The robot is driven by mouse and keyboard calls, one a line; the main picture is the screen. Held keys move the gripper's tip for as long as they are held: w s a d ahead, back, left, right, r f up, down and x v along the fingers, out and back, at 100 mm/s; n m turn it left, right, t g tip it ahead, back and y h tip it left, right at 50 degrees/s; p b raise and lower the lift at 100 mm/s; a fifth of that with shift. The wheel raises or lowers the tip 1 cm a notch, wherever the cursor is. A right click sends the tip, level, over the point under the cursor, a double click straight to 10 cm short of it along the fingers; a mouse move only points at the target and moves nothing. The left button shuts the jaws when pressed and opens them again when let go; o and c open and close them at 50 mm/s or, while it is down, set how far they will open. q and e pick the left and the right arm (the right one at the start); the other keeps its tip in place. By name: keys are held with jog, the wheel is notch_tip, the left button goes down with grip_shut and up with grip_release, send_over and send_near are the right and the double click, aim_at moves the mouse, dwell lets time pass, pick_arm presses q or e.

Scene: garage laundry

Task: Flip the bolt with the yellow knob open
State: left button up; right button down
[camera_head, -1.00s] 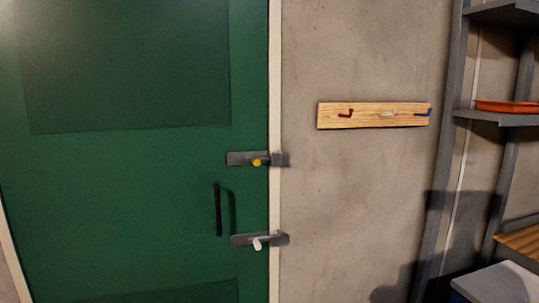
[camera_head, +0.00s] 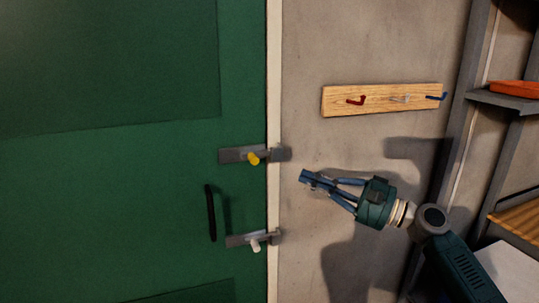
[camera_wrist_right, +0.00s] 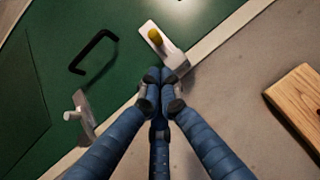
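The bolt with the yellow knob (camera_head: 253,158) is the upper of two grey bolts on the green door (camera_head: 120,180). Its bar reaches across the white door edge to the wall side. In the right wrist view the yellow knob (camera_wrist_right: 155,37) stands just beyond my fingertips. My right gripper (camera_head: 304,176) is in front of the wall, right of the bolt and slightly lower, apart from it. Its blue fingers meet at the tips with nothing between them; they also show in the right wrist view (camera_wrist_right: 160,76). My left gripper is out of view.
A second bolt with a white knob (camera_head: 255,246) is below. A black door handle (camera_head: 211,213) is left of the bolts. A wooden hook board (camera_head: 382,99) hangs on the wall. A grey shelf rack (camera_head: 465,130) with an orange item (camera_head: 516,88) stands at the right.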

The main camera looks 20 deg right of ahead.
aim_at(273, 162)
jog(key=shift+s+r, duration=0.25)
jog(key=shift+r, duration=0.1)
jog(key=shift+a, duration=0.1)
jog(key=p+x, duration=0.5)
jog(key=x, duration=0.5)
jog(key=shift+p, duration=0.35)
jog(key=shift+f, duration=0.1)
